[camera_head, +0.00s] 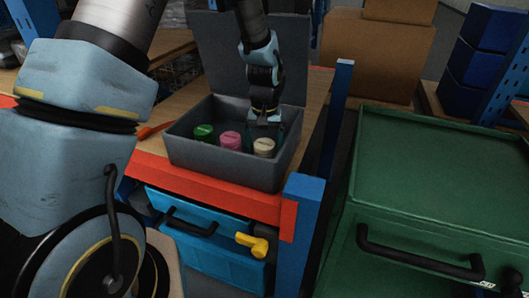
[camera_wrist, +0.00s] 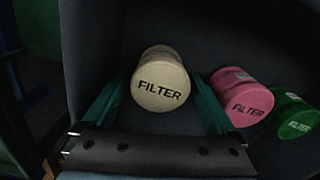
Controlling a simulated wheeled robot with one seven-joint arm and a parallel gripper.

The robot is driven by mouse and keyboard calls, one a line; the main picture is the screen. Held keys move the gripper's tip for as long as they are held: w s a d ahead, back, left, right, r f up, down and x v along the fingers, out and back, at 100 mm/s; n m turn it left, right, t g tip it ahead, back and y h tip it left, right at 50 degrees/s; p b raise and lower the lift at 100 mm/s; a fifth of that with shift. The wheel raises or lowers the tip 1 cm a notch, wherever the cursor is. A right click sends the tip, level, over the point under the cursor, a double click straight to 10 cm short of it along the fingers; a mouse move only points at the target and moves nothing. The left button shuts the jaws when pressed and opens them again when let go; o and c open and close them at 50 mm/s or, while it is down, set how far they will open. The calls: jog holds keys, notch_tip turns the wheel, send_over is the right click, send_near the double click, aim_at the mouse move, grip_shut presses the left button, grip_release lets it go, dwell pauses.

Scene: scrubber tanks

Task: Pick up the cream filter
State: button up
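The cream filter (camera_head: 264,147) stands in the right part of an open grey box (camera_head: 235,165) on the bench. In the wrist view the cream filter (camera_wrist: 161,82) lies between the two green fingers of my gripper (camera_wrist: 160,105), with a gap visible on each side. My gripper (camera_head: 266,122) reaches down into the box from above, right at the cream filter. It is open, and the fingers do not appear to touch the filter. In the head view the fingertips are partly hidden.
A pink filter (camera_head: 230,140) and a green filter (camera_head: 203,133) share the box, left of the cream one. The box walls stand close around my gripper. A raised lid (camera_head: 215,55) is behind it. A blue post (camera_head: 338,110) and a green bin (camera_head: 440,170) stand to the right.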

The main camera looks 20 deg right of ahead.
jog(key=c, duration=1.1)
